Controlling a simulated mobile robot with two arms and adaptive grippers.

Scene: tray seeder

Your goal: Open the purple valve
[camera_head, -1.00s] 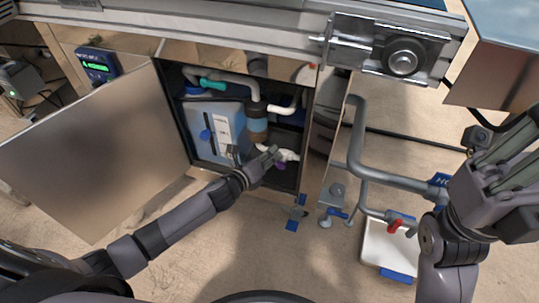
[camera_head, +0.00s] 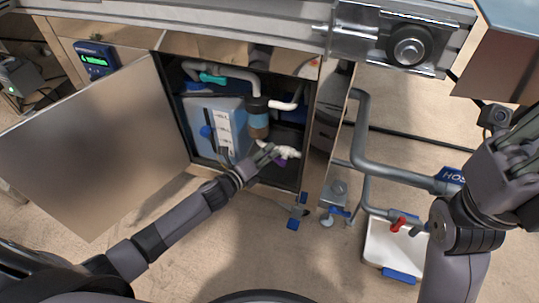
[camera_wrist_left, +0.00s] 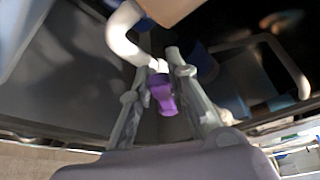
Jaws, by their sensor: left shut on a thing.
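The purple valve (camera_head: 280,161) sits on a white pipe low inside the open cabinet, at its front right, mostly hidden by my gripper in the head view. In the left wrist view the purple valve handle (camera_wrist_left: 163,96) lies between the two fingers, at the end of a white curved pipe. My left gripper (camera_head: 267,153) reaches into the cabinet opening and is shut on the handle. My right gripper (camera_head: 512,150) is raised at the right edge, away from the cabinet; its fingertips are partly out of frame, so its opening is unclear.
The cabinet door (camera_head: 95,150) stands swung open to the left. A blue-white canister (camera_head: 212,128) and a filter (camera_head: 257,122) are inside the cabinet. A grey pipe (camera_head: 358,130) with a red-handled valve (camera_head: 398,224) is at the right, above a white tray (camera_head: 388,252).

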